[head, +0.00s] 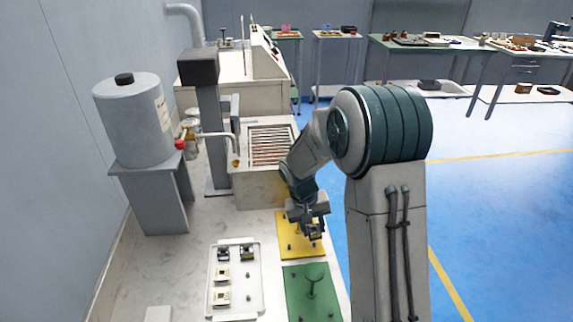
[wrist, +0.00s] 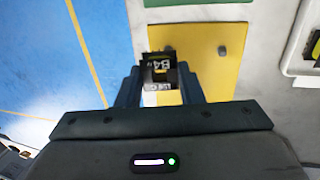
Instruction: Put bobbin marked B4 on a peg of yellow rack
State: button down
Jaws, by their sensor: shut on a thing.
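The bobbin marked B4 (wrist: 163,68) is black with a yellow label, and it sits between the fingers of my gripper (wrist: 165,82) in the wrist view. My gripper is shut on it. In the head view my gripper (head: 314,226) is over the right part of the yellow rack (head: 287,243), with the bobbin (head: 316,236) at its tips. The yellow rack (wrist: 205,55) lies behind the bobbin in the wrist view, with two dark pegs showing beyond it. I cannot tell whether the bobbin touches a peg; its underside is hidden.
A green rack (head: 297,285) with a larger peg stands in front of the yellow one. A white tray (head: 254,299) with several bobbins lies to the left. A grated metal box (head: 250,188) stands behind the yellow rack. The blue floor lies beyond the bench's right edge.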

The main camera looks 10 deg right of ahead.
jog(key=r, duration=0.3)
jog(key=shift+d+r, duration=0.3)
jog(key=shift+d, duration=0.1)
jog(key=shift+s+f+y+b, duration=0.15)
jog(key=shift+f+y+b, duration=0.75)
jog(key=shift+f, duration=1.8)
jog(key=shift+y+p, duration=0.3)
jog(key=shift+p, duration=0.05)
jog(key=shift+f, duration=0.15)
jog(key=shift+f+b, duration=0.4)
jog(key=shift+b, duration=0.05)
jog(key=shift+r, duration=0.2)
jog(key=shift+r+p, duration=0.4)
jog(key=shift+p, duration=0.05)
